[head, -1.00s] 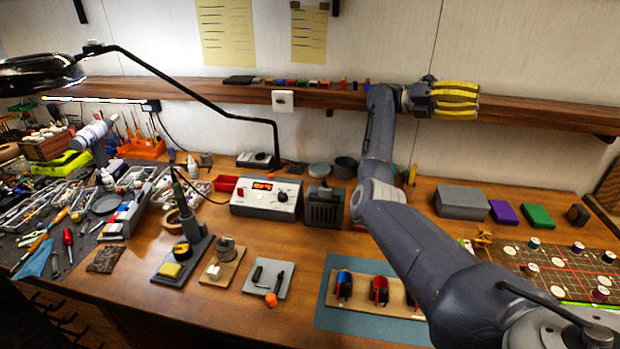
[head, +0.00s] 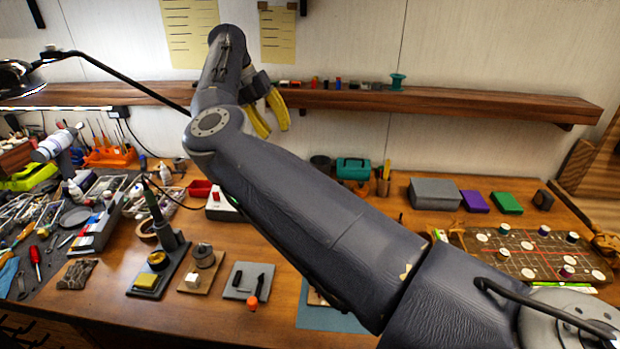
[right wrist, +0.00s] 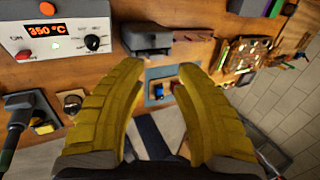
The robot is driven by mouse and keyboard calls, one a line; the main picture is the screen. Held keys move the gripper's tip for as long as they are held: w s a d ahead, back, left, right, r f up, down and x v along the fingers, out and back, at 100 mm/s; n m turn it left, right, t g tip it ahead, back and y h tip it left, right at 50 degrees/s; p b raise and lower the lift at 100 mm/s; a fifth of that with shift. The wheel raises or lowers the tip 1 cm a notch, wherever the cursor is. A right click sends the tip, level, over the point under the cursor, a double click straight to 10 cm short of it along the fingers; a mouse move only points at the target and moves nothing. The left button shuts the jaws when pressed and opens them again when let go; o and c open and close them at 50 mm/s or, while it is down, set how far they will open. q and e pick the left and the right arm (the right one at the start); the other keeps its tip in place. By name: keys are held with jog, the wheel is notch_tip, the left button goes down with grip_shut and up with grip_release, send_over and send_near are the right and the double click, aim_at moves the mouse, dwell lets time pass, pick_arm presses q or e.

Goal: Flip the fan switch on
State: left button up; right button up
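My right gripper (head: 273,128) is in front of the wall shelf in the head view, its yellow fingers pointing down. In the right wrist view its fingers (right wrist: 160,69) are apart with nothing held between them. A dark grey box (right wrist: 150,38), possibly the fan unit, stands beyond the fingertips in the wrist view, beside the soldering station (right wrist: 58,36). I cannot make out a switch on it. In the head view my right arm hides this box and the white switch plate seen earlier on the shelf front. My left gripper is not in view.
The wooden shelf (head: 450,104) runs along the wall above the bench. A teal box (head: 353,168), a grey box (head: 434,194) and a purple box (head: 474,201) stand at the back. A soldering iron stand (head: 165,235) is at left. A blue mat (head: 318,317) lies in front.

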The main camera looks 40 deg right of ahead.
jog(key=x, duration=1.1)
jog(key=a+x, duration=0.1)
jog(key=x, duration=0.5)
jog(key=shift+w+f, duration=0.3)
jog(key=shift+f, duration=0.05)
grip_shut()
